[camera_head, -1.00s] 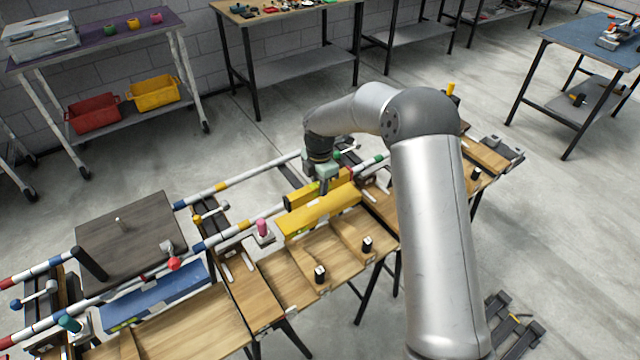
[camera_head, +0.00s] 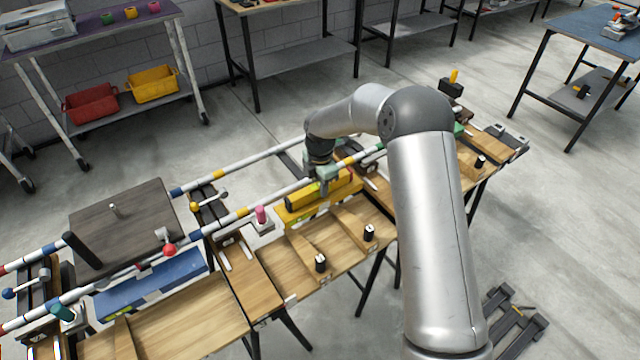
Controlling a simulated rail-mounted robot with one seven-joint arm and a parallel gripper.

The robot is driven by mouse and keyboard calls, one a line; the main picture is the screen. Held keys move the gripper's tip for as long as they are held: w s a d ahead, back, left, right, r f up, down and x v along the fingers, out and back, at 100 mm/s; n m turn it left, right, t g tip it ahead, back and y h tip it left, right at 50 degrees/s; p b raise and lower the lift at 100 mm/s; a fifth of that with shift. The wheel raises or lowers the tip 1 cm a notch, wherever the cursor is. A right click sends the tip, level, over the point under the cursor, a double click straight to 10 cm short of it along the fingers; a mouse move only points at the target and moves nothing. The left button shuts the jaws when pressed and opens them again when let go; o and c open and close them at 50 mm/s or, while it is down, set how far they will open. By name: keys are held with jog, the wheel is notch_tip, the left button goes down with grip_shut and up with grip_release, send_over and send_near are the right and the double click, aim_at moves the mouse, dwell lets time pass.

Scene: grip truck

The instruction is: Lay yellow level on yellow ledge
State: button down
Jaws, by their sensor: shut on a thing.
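The yellow level (camera_head: 306,197) is a long yellow bar with a dark band, lying about parallel to the rail. My gripper (camera_head: 324,180) points down and is shut on it near the middle; the fingertips are partly hidden. The yellow ledge (camera_head: 284,215) shows as a yellow strip just below and in front of the level, on the wooden bench. The level covers much of the ledge in this view. I cannot tell whether the level touches the ledge or is slightly above it.
A striped rail (camera_head: 232,217) runs behind the ledge. A pink knob (camera_head: 261,213) stands close to its left end. Two black knobs (camera_head: 320,262) (camera_head: 369,232) stand on the wooden boards in front. A blue ledge or bar (camera_head: 155,283) is further left.

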jog(key=c, duration=1.1)
grip_release()
jog(key=shift+o, duration=0.2)
notch_tip(320, 180, up, 18)
jog(key=b, duration=0.1)
jog(key=shift+f, duration=0.25)
jog(key=s+d+r+m, duration=0.1)
jog(key=s+d+m, duration=0.35)
jog(key=s, duration=0.25)
jog(key=s+d+r+m+h, duration=0.1)
jog(key=s+d+r+m, duration=0.15)
jog(key=s+m, duration=0.3)
jog(key=s+d+r+m, duration=0.1)
jog(key=s+d+m, duration=0.3)
jog(key=s, duration=0.3)
jog(key=s+d+f+m, duration=0.2)
jog(key=s+m, duration=0.3)
jog(key=s, duration=0.3)
jog(key=s+d+f+m+y, duration=0.1)
jog(key=s+d+f+m, duration=0.1)
jog(key=s+m, duration=0.3)
jog(key=s+d, duration=0.1)
jog(key=s, duration=0.2)
jog(key=shift+s+d+f+m, duration=0.15)
jog(key=shift+d+f+m, duration=0.15)
jog(key=shift+m, duration=0.1)
